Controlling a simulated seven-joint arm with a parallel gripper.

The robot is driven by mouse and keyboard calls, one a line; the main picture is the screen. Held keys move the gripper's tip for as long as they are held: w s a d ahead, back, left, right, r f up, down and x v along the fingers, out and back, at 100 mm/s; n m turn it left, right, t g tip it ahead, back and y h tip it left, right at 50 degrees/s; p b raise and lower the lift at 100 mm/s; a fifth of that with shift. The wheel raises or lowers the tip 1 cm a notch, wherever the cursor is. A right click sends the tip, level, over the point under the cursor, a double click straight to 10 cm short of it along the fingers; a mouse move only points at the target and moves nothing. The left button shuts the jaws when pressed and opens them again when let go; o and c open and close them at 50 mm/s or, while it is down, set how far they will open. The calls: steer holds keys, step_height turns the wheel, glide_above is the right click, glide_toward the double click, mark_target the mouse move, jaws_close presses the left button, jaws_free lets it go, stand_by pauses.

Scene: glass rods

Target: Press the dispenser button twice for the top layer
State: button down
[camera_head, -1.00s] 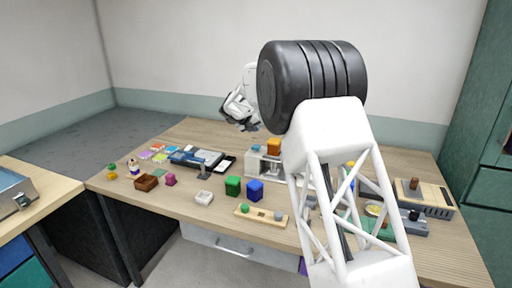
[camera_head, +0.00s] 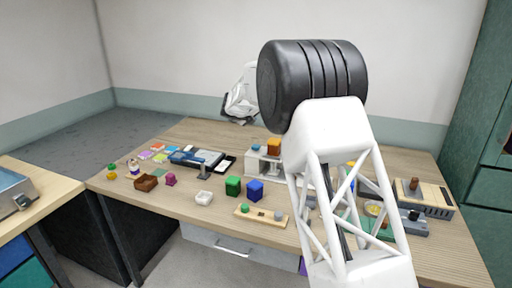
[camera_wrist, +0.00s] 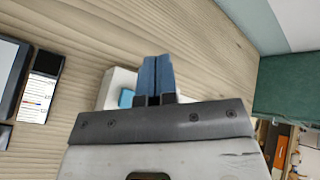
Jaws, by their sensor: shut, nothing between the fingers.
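My gripper (camera_head: 239,119) is at the back of the table, above and behind a white box-like unit (camera_head: 256,163) in the head view. In the wrist view its two blue-grey fingers (camera_wrist: 156,78) are together and hold nothing. A white unit (camera_wrist: 119,84) lies behind them there, with a light blue piece (camera_wrist: 126,98) just left of the fingers. In the head view, a small blue piece (camera_head: 255,147) and an orange block (camera_head: 274,146) sit on the white unit. It looks like the dispenser, but no label shows. The fingers partly cover it in the wrist view.
A wooden strip with green and grey knobs (camera_head: 262,216) lies at the front. A dark tray and phone-like item (camera_head: 226,163) lie left of the white unit. My arm hides part of the right side.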

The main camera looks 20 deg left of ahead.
steer(key=s+a+r+n+g+y, duration=0.25)
steer(key=a+n+y, duration=0.8)
steer(key=n, duration=1.15)
steer(key=d+f+n+h, duration=0.1)
steer(key=d+n+h, duration=0.9)
steer(key=d+h, duration=0.1)
steer(key=shift+s+d+f+n+h, duration=0.15)
steer(key=shift+d+f+n+h, duration=0.25)
steer(key=shift+d, duration=0.4)
steer(key=shift+f, duration=0.2)
